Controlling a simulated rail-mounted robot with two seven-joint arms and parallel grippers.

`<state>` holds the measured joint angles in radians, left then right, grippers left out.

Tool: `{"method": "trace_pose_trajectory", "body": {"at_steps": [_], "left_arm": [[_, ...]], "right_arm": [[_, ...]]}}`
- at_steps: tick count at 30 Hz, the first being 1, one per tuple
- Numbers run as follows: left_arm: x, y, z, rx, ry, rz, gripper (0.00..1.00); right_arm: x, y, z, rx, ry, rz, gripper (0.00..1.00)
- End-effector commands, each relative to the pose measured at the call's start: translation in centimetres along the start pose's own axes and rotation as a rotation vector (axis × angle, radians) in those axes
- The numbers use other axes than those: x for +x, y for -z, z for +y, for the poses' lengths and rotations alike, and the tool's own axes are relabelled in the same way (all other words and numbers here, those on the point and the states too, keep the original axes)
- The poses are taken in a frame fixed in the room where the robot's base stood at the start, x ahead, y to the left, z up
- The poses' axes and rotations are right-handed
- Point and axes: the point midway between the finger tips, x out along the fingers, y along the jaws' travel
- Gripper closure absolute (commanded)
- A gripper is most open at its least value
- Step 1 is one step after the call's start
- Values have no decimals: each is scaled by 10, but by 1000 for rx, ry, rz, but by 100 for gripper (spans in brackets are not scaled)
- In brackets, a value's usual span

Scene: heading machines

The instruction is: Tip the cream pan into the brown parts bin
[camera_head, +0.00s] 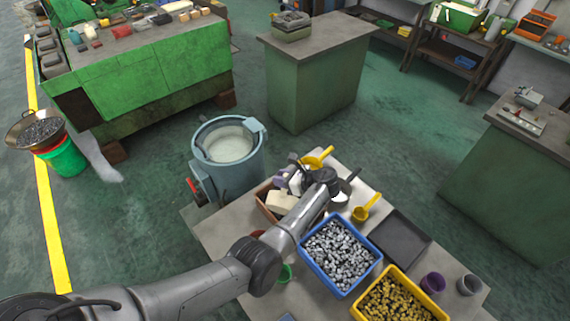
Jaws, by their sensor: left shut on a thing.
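The brown parts bin (264,207) sits near the far left edge of the front table, partly covered by my left arm and what is over it. A cream, boxy piece (280,201) shows at the bin, and I take it to be the cream pan. Whether it rests in the bin or hangs over it is hard to tell. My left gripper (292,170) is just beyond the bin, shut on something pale. Its fingertips are small and partly hidden, so the grip on the pan is not clear. My right gripper is out of view.
A blue bin (305,255) of silver parts, a yellow bin (359,310) of brass parts and a dark tray (425,243) crowd the table (222,240). Yellow scoops (367,207) and a purple cup (433,283) stand nearby. A blue-grey drum machine (236,178) stands beyond the left edge.

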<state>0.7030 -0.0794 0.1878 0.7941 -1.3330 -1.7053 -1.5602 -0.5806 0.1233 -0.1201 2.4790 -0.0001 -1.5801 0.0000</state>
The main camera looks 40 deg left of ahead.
Motion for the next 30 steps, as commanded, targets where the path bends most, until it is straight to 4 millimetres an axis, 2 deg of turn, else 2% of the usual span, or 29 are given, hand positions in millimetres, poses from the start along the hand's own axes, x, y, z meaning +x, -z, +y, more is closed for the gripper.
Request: {"method": "trace_pose_trajectory", "body": {"at_steps": [8, 15, 24, 30], "left_arm": [[-1, 1, 8, -56, 28, 60, 100], [-5, 6, 39, -203, 93, 29, 100], [-3, 32, 78, -441, 199, -23, 100], [-1, 45, 91, -544, 245, -48, 100]], "right_arm": [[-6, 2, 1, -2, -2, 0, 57], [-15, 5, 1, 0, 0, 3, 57], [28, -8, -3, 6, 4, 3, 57], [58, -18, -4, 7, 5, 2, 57]]}}
